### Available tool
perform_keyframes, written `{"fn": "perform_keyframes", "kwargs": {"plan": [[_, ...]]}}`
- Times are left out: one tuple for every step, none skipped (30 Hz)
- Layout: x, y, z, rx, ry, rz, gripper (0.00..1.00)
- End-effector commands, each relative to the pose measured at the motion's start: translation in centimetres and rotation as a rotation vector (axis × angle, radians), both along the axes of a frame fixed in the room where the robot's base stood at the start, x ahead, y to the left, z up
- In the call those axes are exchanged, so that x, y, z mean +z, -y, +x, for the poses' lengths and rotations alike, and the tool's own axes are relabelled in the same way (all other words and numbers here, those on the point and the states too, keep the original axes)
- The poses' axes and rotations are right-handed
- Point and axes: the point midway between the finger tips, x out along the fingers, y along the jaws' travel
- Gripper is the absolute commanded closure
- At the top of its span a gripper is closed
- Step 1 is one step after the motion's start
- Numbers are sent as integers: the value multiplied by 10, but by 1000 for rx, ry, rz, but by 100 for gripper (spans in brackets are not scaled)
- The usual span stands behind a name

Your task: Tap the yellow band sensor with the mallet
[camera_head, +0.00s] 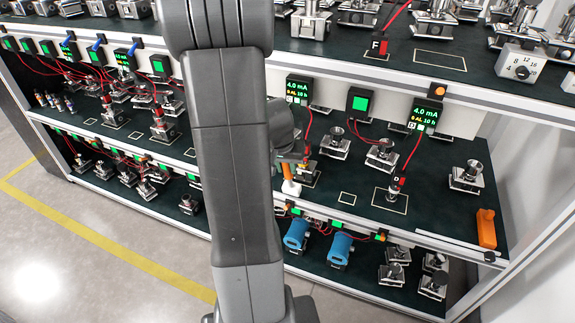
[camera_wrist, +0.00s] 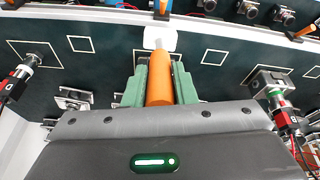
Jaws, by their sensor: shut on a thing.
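My gripper (camera_wrist: 159,84) is shut on the orange handle of the mallet (camera_wrist: 160,78) in the wrist view. The mallet's white head (camera_wrist: 160,39) points away from the jaws, over the dark shelf. In the head view the mallet's white head (camera_head: 291,188) shows just right of my arm, above the middle shelf; the jaws are mostly hidden by the arm. A metal sensor with a small yellow part (camera_head: 303,162) and a red cable stands close beside the mallet in the head view. I cannot tell whether they touch. No yellow band is clear in the wrist view.
Sensor D (camera_head: 395,185) stands right of the mallet, and a bare metal fitting (camera_head: 466,178) stands farther right. An orange block (camera_head: 486,228) is at the shelf's right end. Displays (camera_head: 426,115) hang above. The shelf between the mallet and sensor D is mostly clear.

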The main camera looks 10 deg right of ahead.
Motion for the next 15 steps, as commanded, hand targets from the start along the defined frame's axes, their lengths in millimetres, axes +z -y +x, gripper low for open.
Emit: {"fn": "perform_keyframes", "kwargs": {"plan": [[0, 0, 0, 0, 1, 0, 98], [0, 0, 0, 0, 1, 0, 98], [0, 0, 0, 0, 1, 0, 98], [0, 0, 0, 0, 1, 0, 98], [0, 0, 0, 0, 1, 0, 98], [0, 0, 0, 0, 1, 0, 98], [0, 0, 0, 0, 1, 0, 98], [0, 0, 0, 0, 1, 0, 98], [0, 0, 1, -1, 1, 0, 98], [0, 1, 1, -1, 1, 0, 98], [1, 2, 2, -1, 0, 0, 98], [1, 3, 5, -2, 0, 1, 98], [1, 5, 7, -3, 1, 1, 98], [2, 7, 10, -4, 1, 1, 98], [2, 10, 14, -3, 1, 1, 98]]}}
